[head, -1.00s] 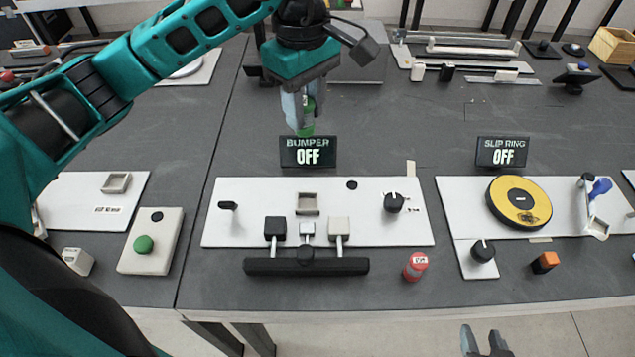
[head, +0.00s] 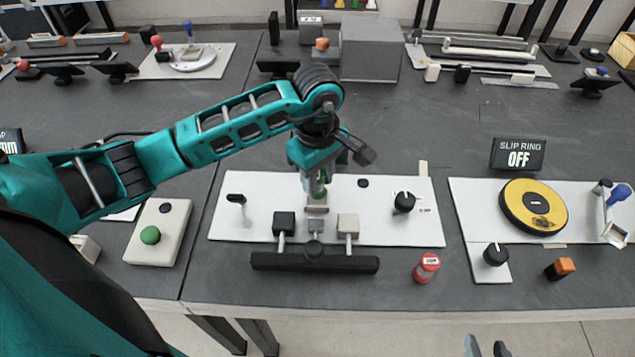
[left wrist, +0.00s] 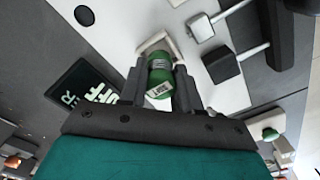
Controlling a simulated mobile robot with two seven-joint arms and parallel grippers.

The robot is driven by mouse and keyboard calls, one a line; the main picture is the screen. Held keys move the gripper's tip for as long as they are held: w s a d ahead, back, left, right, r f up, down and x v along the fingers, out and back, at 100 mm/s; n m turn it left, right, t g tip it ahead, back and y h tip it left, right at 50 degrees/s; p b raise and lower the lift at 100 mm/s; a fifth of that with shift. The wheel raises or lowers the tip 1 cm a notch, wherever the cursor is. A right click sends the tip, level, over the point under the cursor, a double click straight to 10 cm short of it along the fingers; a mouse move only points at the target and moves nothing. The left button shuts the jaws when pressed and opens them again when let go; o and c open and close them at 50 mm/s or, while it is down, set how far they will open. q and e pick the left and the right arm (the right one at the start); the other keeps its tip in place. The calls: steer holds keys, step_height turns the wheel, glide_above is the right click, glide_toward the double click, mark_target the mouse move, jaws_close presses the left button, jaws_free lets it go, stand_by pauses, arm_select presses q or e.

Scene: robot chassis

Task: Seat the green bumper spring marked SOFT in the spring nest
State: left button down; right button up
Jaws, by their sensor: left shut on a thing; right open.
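In the head view the spring is mostly hidden by the fingers. The spring nest (head: 316,209) is a small beige square holder on the white bumper board (head: 385,232). In the left wrist view the spring overlaps the nest (left wrist: 146,48); I cannot tell whether it touches or is inside. A red spring (head: 427,267) stands at the board's front right. My right gripper (head: 485,347) is open and empty at the bottom edge.
A black bumper bar (head: 314,263) with black, grey and white blocks lies in front of the nest. A black knob (head: 404,202) is to the right and a small black lever (head: 237,200) to the left. The BUMPER sign (left wrist: 80,95) reads OFF in the left wrist view.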

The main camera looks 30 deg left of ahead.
mark_target(318, 175)
arm_select(q)
steer(key=shift+f, duration=1.05)
steer(key=shift+f, duration=0.25)
steer(key=c, duration=0.8)
jaws_free()
steer(key=shift+r, duration=0.1)
step_height(318, 175, up, 12)
steer(key=shift+r, duration=0.2)
